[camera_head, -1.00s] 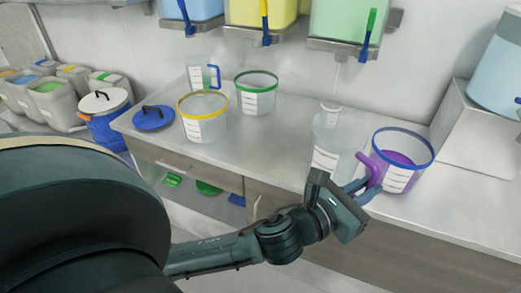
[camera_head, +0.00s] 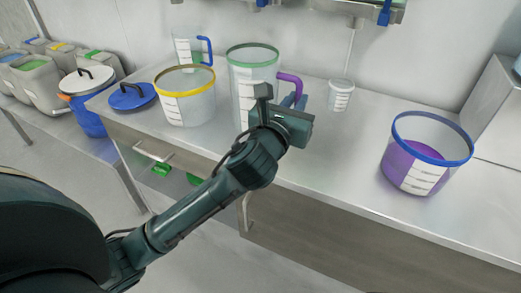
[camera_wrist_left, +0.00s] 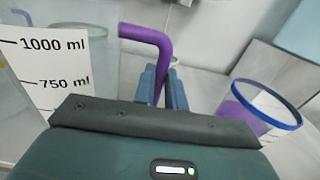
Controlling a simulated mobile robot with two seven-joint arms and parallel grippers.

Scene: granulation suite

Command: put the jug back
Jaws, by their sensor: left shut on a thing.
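The clear jug with a purple handle (camera_head: 291,80) is in my left gripper (camera_head: 293,104), whose fingers are shut on the handle. Its see-through body (camera_head: 245,100) overlaps the green-rimmed bucket in the head view, so its outline and the gap between them are hard to tell. In the left wrist view the purple handle (camera_wrist_left: 148,36) rises between the blue fingers (camera_wrist_left: 163,88). The jug's label (camera_wrist_left: 45,70) with 1000 ml and 750 ml marks shows at left. I cannot tell whether the jug touches the counter. My right gripper is out of view.
On the steel counter (camera_head: 330,150) stand a yellow-rimmed bucket (camera_head: 186,100), a green-rimmed bucket (camera_head: 252,52), a blue-handled jug (camera_head: 186,45), a blue lid (camera_head: 131,96) and a small white-lidded pot (camera_head: 341,97). A blue-rimmed bucket (camera_head: 425,165) holds purple liquid. Counter between pot and blue-rimmed bucket is clear.

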